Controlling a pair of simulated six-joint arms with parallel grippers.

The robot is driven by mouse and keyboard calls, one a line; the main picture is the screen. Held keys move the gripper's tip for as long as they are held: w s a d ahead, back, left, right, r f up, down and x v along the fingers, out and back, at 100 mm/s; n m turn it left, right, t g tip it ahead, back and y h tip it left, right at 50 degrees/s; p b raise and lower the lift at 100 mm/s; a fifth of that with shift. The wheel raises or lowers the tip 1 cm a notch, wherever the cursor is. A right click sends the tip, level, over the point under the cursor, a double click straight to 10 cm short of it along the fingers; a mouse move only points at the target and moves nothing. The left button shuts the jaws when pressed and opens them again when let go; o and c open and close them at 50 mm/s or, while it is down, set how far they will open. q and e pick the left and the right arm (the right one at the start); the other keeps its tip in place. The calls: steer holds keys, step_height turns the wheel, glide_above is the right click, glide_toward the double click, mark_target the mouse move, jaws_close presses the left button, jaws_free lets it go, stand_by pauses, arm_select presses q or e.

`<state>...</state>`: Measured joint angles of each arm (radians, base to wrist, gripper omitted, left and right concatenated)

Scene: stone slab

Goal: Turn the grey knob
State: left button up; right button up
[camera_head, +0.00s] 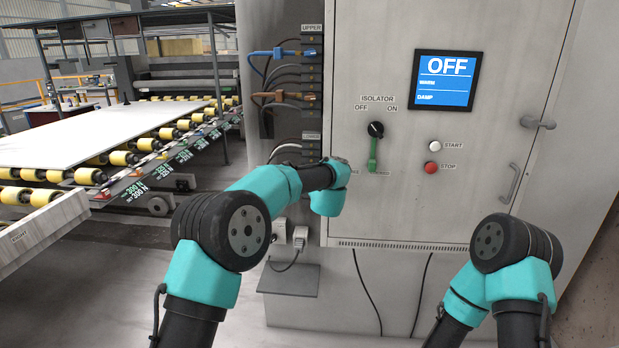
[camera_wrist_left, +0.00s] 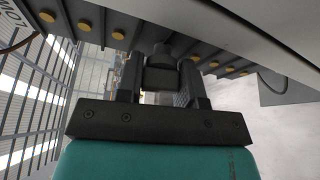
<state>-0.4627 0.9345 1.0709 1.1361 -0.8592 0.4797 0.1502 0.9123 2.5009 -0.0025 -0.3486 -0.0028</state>
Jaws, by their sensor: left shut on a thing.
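Part of the lettering beside that spot is covered, so I cannot read the knob's setting. My right arm is folded at the lower right of the head view, and its gripper is out of the picture.
A roller conveyor (camera_head: 125,158) stands left.

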arm_select(q)
steer(key=n+g+h, duration=0.1)
steer(key=n, duration=0.3)
steer(key=shift+g, duration=0.4)
steer(key=n+h, duration=0.2)
steer(key=n, duration=0.2)
steer(key=shift+f+g+h, duration=0.1)
steer(key=shift+g+h, duration=0.3)
steer(key=o, duration=0.6)
steer(key=shift+o, duration=0.2)
steer(key=a+v, duration=0.1)
steer(key=v, duration=1.6)
steer(key=shift+s+d, duration=0.2)
steer(key=shift+d, duration=0.3)
